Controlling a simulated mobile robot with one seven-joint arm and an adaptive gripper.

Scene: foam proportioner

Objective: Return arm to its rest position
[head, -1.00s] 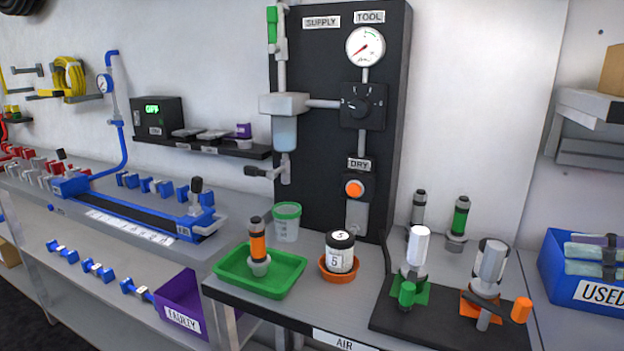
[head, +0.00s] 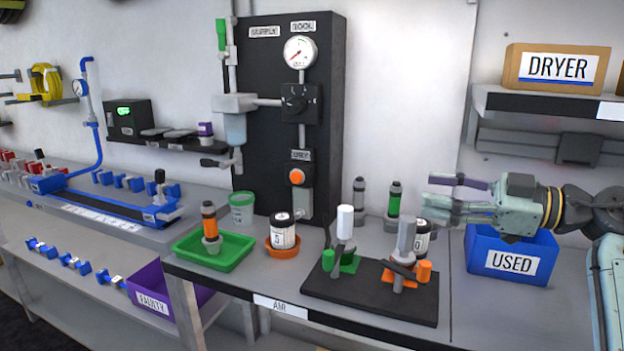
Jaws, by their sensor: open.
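My gripper (head: 450,195) is in the head view at the right, with its fingers pointing left. The fingers are spread apart with nothing between them. It is above the bench, in front of the blue USED bin (head: 480,262) and partly covering it. My arm (head: 575,207) reaches in from the right edge. The black mat with the green and orange clamp stands (head: 335,296) lies below and to the left of my gripper, apart from it in the picture.
A green tray (head: 190,258) holds an orange-banded cylinder (head: 208,222). A labelled jar (head: 283,236) sits in an orange dish. The black SUPPLY/TOOL panel (head: 265,130) stands behind. A DRYER box (head: 557,70) is on the upper right shelf. The purple FAULTY bin (head: 148,290) is lower left.

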